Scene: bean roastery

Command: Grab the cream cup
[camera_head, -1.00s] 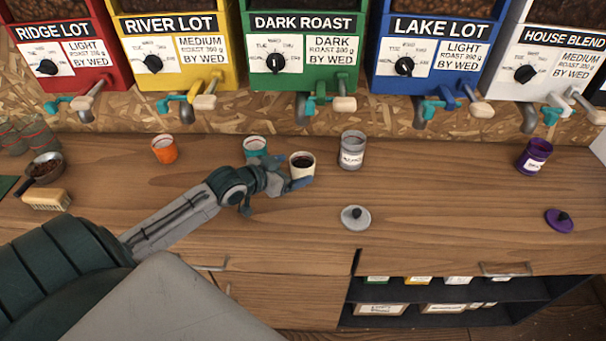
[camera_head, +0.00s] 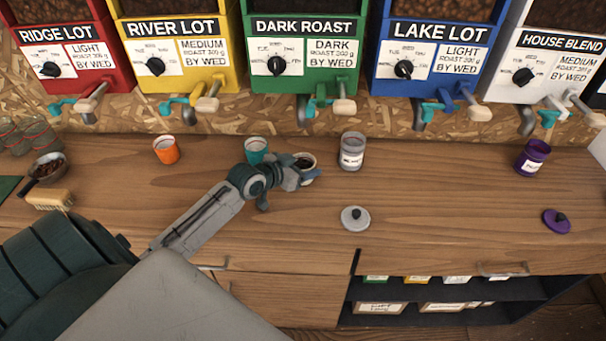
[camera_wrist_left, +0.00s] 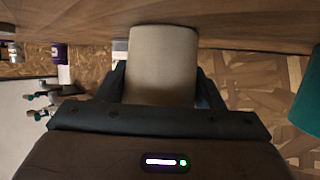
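The cream cup (camera_head: 309,157) has dark contents and sits between the teal cup and a grey canister in the head view. My left gripper (camera_head: 303,176) is at the cup, its fingers covering the cup's near side. In the left wrist view the cream cup (camera_wrist_left: 162,65) fills the space between the two dark fingers, which lie against both its sides; the gripper looks shut on it. Whether the cup's base touches the counter is hidden. My right gripper is not in view.
The teal cup (camera_head: 256,147) is close on the left, the grey canister (camera_head: 351,154) close on the right. An orange cup (camera_head: 166,152), a grey lid (camera_head: 355,218) and a purple canister (camera_head: 532,157) stand farther off. Dispenser spouts overhang the back.

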